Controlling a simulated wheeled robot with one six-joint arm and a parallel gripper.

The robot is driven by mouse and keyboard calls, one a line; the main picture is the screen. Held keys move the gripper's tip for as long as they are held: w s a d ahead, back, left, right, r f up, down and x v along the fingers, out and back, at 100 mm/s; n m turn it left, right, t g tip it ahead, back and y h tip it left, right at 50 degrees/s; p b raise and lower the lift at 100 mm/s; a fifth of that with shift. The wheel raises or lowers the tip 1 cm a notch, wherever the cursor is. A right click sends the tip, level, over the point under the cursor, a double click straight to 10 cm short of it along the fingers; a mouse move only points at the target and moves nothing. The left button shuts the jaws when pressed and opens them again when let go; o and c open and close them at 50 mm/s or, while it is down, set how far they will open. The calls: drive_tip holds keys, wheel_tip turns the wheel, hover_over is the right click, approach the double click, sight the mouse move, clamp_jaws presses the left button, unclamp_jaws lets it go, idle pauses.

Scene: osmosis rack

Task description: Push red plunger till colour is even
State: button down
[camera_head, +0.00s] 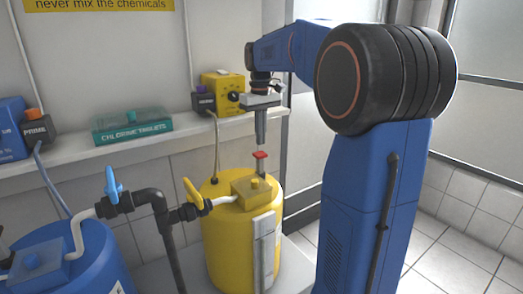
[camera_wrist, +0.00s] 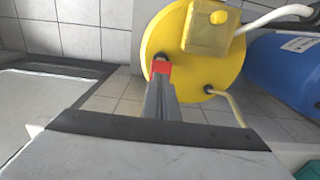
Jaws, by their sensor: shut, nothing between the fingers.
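A red plunger (camera_head: 260,155) stands upright on top of the yellow tank (camera_head: 215,225), behind its small yellow box in the head view. My gripper (camera_head: 260,140) points straight down with its fingers closed together, directly above the plunger. In the head view the fingertips end just over the red cap; whether they touch it I cannot tell. In the wrist view the closed fingers (camera_wrist: 163,85) reach toward the red cap (camera_wrist: 161,67) and overlap its lower edge. A pale vertical strip (camera_head: 264,250) runs down the tank's front; no clear colour difference shows in it.
A yellow pump (camera_head: 222,90) and a green chlorine tablets box (camera_head: 132,125) sit on the shelf behind. A blue tank (camera_head: 80,262) stands left, with dark pipes and a blue-handled valve (camera_head: 113,190) between the tanks. Open floor lies to the right.

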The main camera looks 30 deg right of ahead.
drive_tip(key=shift+r, duration=2.9)
wheel_tip(320, 180, up, 5)
hover_over(259, 154)
drive_tip(key=shift+d, duration=0.1)
drive_tip(key=shift+f, duration=0.1)
wheel_tip(259, 154, down, 14)
drive_tip(key=shift+f, duration=2.6)
